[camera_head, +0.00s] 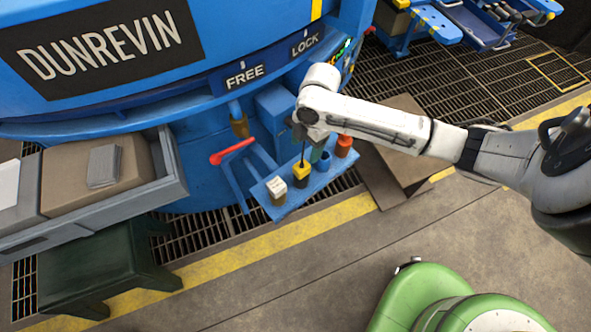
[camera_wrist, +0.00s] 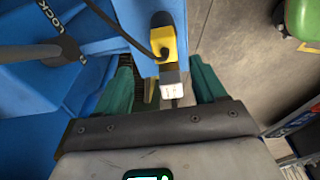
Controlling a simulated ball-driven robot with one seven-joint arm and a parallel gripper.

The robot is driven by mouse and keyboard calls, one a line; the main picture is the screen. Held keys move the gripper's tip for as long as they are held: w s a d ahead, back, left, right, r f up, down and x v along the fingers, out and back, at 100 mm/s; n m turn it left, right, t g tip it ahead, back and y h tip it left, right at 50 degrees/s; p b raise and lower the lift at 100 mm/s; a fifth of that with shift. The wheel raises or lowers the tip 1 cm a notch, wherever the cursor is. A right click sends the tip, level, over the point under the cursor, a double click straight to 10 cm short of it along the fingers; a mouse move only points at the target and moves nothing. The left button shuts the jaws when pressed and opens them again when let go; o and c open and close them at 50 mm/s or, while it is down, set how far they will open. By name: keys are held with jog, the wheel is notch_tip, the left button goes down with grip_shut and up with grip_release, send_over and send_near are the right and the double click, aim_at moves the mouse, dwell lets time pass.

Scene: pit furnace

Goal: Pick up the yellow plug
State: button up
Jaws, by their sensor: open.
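The yellow plug (camera_head: 301,170) stands on a narrow blue shelf (camera_head: 315,184) that juts from the blue machine, between a white plug (camera_head: 277,186) and a blue one (camera_head: 323,159). In the wrist view the yellow plug (camera_wrist: 163,42) has a black cable at its side, with the white plug (camera_wrist: 171,84) just below it in the picture. My gripper (camera_head: 311,150) is over the shelf close to the yellow plug. Its teal fingers (camera_wrist: 161,70) are apart, open and empty, one on each side of the plugs in the wrist view. I cannot tell the remaining height gap.
An orange-red plug (camera_head: 344,146) stands at the shelf's far right end. A red-handled lever (camera_head: 232,152) rises left of the shelf. A grey tray (camera_head: 172,165) with a cardboard box and a dark green stool (camera_head: 95,262) are further left. The floor in front is clear.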

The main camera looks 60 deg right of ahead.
aim_at(302, 166)
jog(key=f, duration=0.4)
jog(key=shift+a+b, duration=0.3)
jog(key=shift+a, duration=0.05)
jog(key=f, duration=0.2)
jog(key=a+f+b, duration=0.1)
jog(key=f, duration=0.2)
jog(key=shift+a, duration=0.15)
jog(key=shift+r, duration=0.1)
jog(key=c, duration=1.1)
jog(key=shift+r, duration=0.1)
